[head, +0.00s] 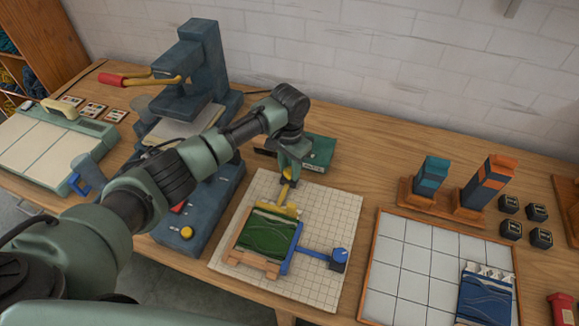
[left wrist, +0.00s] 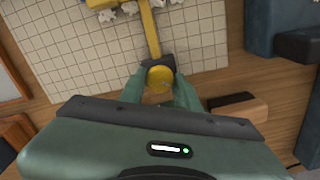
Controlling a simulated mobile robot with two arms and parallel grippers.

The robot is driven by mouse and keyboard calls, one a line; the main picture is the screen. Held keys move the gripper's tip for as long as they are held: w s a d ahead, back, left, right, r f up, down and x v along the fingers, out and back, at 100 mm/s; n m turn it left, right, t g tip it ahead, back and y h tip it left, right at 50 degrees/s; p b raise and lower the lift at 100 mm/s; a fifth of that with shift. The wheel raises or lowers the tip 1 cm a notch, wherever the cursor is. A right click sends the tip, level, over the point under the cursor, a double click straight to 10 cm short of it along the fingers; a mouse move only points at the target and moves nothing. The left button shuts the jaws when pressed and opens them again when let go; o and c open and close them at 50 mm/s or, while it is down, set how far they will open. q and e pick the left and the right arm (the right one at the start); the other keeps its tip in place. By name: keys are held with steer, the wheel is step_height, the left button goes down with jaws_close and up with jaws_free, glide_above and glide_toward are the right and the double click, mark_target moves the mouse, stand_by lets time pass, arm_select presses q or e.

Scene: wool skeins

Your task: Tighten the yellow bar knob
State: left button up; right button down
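The yellow bar (head: 284,194) runs from the back of a gridded white board to the far edge of a green knitted piece (head: 265,231). Its round yellow knob (head: 287,174) is at its back end. It also shows in the left wrist view (left wrist: 159,79). My left gripper (head: 288,168) points down at this knob. In the left wrist view its two fingers (left wrist: 160,84) lie on either side of the knob and appear to touch it. The knob's turn and tightness cannot be read. My right gripper is not in view.
A blue bar (head: 313,255) with a blue knob (head: 340,255) lies along the knit's right side. A green box (head: 320,152) stands behind the board. A blue press (head: 205,70) stands to the left. A tiled tray (head: 400,290) lies to the right.

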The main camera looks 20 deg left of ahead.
arm_select(q)
jaws_close()
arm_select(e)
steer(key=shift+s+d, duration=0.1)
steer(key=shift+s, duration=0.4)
arm_select(q)
steer(key=shift+r+m, duration=0.1)
steer(key=shift+m, duration=0.2)
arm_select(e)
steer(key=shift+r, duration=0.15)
arm_select(q)
steer(key=m+p, duration=0.1)
steer(key=m, duration=0.2)
steer(key=shift+p, duration=0.4)
steer(key=m+p, duration=0.1)
steer(key=m, duration=0.4)
steer(key=shift+m, duration=0.4)
steer(key=m, duration=0.6)
steer(key=shift+w, duration=0.1)
steer(key=m, duration=0.6)
steer(key=shift+m, duration=0.3)
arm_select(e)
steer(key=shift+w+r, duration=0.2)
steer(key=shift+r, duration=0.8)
arm_select(q)
steer(key=shift+b, duration=0.3)
